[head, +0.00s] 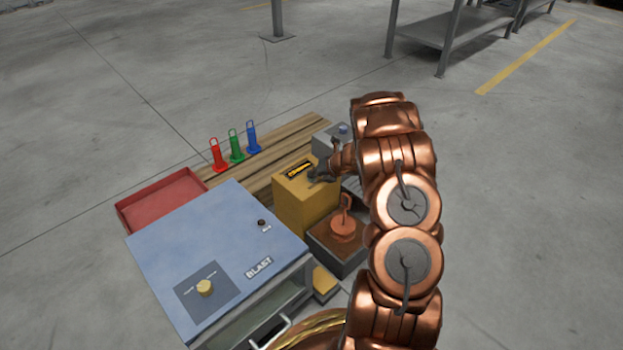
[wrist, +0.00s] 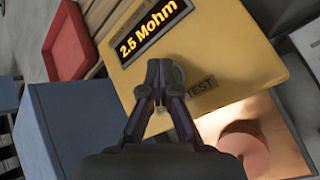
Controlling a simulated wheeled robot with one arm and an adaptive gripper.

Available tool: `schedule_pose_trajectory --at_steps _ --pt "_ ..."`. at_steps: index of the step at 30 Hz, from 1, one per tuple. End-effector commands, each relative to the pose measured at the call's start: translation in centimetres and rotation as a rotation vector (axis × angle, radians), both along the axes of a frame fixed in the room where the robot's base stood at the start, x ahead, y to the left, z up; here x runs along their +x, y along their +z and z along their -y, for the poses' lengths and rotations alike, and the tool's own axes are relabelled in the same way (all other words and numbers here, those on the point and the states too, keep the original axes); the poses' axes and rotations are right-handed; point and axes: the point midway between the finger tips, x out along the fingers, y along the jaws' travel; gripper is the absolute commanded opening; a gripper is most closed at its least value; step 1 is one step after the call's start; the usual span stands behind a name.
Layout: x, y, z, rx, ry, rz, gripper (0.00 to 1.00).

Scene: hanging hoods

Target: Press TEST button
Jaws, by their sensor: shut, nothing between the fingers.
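The yellow tester box (head: 305,198) stands right of the blue cabinet. Its dark display reads 2.5 Mohm in orange in the wrist view (wrist: 155,25). The TEST label (wrist: 201,83) is on its top face, and a greenish round button (wrist: 179,73) shows partly behind my fingers. My gripper (wrist: 160,68) is shut and empty, its tips over the button. I cannot tell whether the tips touch it. In the head view my gripper (head: 314,178) is at the top of the yellow box.
A blue BLAST cabinet (head: 215,245) with a yellow knob stands at the left front. A dark tray (head: 325,245) holds a copper-coloured hook piece (head: 343,225). Red, green and blue hooked pieces stand behind, near a red tray (head: 160,200). A grey box (head: 330,136) is behind my arm.

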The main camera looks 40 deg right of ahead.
Motion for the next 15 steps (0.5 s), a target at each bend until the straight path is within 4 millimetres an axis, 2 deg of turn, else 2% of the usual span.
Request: schedule_pose_trajectory --at_steps 15 --pt "0.0 1.6 0.0 0.0 0.001 -0.001 0.0"
